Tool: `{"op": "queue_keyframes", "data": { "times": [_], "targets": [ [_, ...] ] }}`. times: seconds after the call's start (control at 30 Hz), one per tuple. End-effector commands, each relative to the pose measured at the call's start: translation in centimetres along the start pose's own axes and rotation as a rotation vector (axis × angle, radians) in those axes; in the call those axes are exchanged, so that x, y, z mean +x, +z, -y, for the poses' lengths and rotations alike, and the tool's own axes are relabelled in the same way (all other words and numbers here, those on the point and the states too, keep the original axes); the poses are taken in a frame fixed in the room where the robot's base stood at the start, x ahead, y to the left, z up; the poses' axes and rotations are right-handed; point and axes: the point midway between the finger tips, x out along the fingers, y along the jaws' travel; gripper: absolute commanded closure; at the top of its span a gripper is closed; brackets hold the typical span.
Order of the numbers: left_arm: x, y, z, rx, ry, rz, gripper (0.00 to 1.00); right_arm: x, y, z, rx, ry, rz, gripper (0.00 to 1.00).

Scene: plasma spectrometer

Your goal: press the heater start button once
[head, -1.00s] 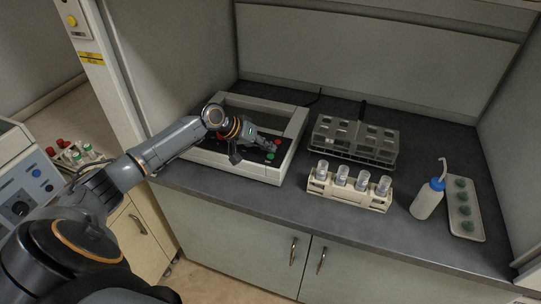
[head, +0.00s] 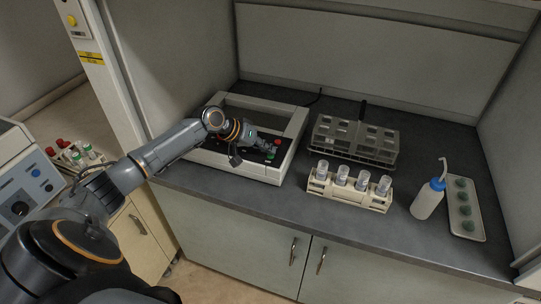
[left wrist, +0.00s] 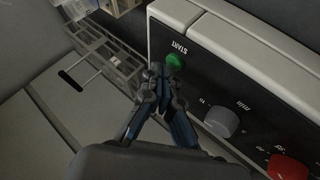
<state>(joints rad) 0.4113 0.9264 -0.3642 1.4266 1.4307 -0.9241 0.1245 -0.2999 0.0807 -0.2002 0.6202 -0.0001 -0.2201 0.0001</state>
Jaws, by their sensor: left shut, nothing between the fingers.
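The heater (head: 215,161) is a white-framed unit with a black front panel on the dark bench. Its green start button (left wrist: 175,61) is beside white lettering in the left wrist view, and shows small in the head view (head: 270,156). My left gripper (left wrist: 163,72) is shut and empty. Its fingertips are at the near edge of the green button in the left wrist view; I cannot tell whether they touch it. In the head view the left gripper (head: 272,148) is low over the panel. My right gripper is not in view.
A grey knob (left wrist: 221,121) and a red control (left wrist: 286,166) share the panel. Right of the heater are a grey rack (head: 352,139), a cream rack of cups (head: 349,191), a wash bottle (head: 427,202) and a tray (head: 473,233). The bench front is clear.

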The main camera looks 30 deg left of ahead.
Motion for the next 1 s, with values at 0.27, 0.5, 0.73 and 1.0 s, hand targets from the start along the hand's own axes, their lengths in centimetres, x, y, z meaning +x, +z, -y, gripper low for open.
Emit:
{"op": "queue_keyframes", "data": {
  "times": [0.27,0.5,0.73,1.0],
  "targets": [
    [0.27,0.2,0.2,0.0,0.0,0.0,1.0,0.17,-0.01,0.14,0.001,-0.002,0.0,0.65],
    [0.47,0.36,0.36,-0.001,0.0,0.0,1.0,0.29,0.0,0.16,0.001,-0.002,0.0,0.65],
    [0.58,0.46,0.43,-0.001,-0.001,0.001,1.0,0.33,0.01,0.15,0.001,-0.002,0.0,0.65],
    [0.42,0.38,0.3,-0.001,0.0,0.002,1.0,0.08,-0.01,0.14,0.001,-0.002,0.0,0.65]
  ]
}}
